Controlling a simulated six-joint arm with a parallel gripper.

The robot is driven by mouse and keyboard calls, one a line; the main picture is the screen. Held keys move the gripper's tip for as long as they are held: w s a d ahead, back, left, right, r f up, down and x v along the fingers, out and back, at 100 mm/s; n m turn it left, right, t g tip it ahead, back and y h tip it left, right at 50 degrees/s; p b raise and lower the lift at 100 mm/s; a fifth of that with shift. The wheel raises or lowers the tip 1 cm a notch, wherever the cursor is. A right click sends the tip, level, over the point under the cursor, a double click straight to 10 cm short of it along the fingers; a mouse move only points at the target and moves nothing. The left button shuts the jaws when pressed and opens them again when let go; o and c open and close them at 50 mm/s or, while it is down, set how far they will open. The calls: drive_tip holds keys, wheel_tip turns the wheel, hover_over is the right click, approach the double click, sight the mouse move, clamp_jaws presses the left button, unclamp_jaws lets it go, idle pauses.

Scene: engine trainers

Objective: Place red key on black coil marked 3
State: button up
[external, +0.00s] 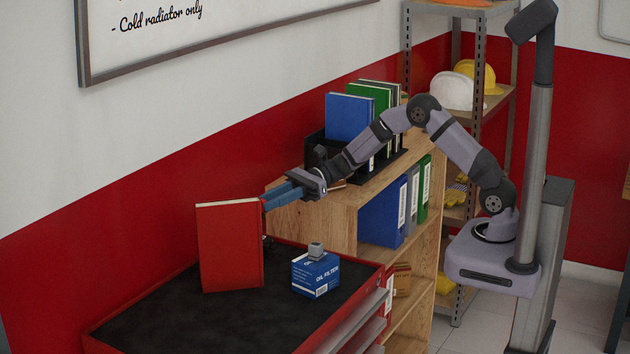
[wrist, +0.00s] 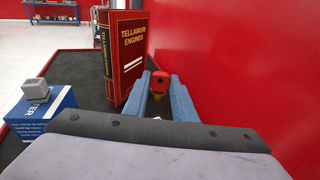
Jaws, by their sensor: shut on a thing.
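My gripper (external: 272,199) reaches left over the black-topped red cart, with blue fingers tilted downward. In the wrist view, its fingers (wrist: 158,90) are shut on the red key (wrist: 160,82), whose red head shows between the tips. In the external view the key is hidden behind the upright red book (external: 230,248). The book also stands just left of the fingers in the wrist view (wrist: 130,55). No coil marked 3 can be made out in either view.
A blue oil filter box (external: 316,277) with a grey block (external: 316,250) on it stands right of the book. The cart's dark top (external: 190,325) is clear at the front. A red wall lies close behind. A wooden shelf (external: 335,215) with binders stands under my arm.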

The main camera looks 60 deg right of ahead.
drive_tip(key=shift+f+p, duration=0.85)
drive_tip(key=shift+f, duration=1.95)
drive_tip(key=shift+f, duration=0.2)
drive_tip(key=o, duration=1)
drive_tip(key=shift+r, duration=0.2)
drive_tip(key=shift+b+v, duration=2.05)
drive_tip(key=shift+v, duration=4)
drive_tip(key=shift+s+a, duration=0.1)
drive_tip(key=shift+s, duration=0.05)
